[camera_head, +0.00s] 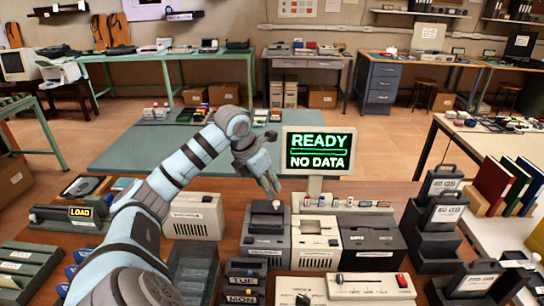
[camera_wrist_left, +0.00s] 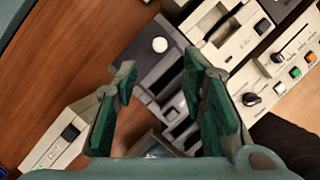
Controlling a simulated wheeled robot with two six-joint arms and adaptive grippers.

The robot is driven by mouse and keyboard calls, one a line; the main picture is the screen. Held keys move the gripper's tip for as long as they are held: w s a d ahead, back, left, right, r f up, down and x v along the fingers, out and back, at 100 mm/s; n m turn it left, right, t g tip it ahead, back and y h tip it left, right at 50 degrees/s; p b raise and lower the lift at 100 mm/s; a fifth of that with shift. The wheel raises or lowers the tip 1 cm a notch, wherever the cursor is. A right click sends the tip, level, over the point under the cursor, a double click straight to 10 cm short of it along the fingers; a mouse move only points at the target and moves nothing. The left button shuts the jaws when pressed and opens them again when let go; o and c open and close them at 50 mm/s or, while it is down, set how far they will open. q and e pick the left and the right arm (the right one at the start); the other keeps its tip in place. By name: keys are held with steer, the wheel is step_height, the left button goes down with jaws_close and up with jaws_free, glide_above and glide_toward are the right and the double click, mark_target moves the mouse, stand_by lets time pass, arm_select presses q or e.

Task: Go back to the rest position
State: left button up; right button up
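My left gripper (camera_head: 268,178) hangs in the air above the row of devices on the wooden table, just left of the display screen (camera_head: 320,151). The left wrist view shows its two green-padded fingers (camera_wrist_left: 165,105) spread apart with nothing between them. Below it stands a dark grey device (camera_head: 266,235) with a slot, which also shows in the left wrist view (camera_wrist_left: 150,65). The gripper is apart from it. My left arm reaches in from the bottom left. My right gripper is not in either view.
The screen reads "READY NO DATA". A cream drive (camera_head: 317,243) and a black-topped device (camera_head: 373,243) stand to the right. A "LOAD" unit (camera_head: 66,217) is at the left. Rack of "40 GB" and "60 GB" cartridges (camera_head: 440,205) stands at the right. Free floor lies behind the tables.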

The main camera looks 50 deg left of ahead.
arm_select(q)
steer(key=shift+v, duration=1.9)
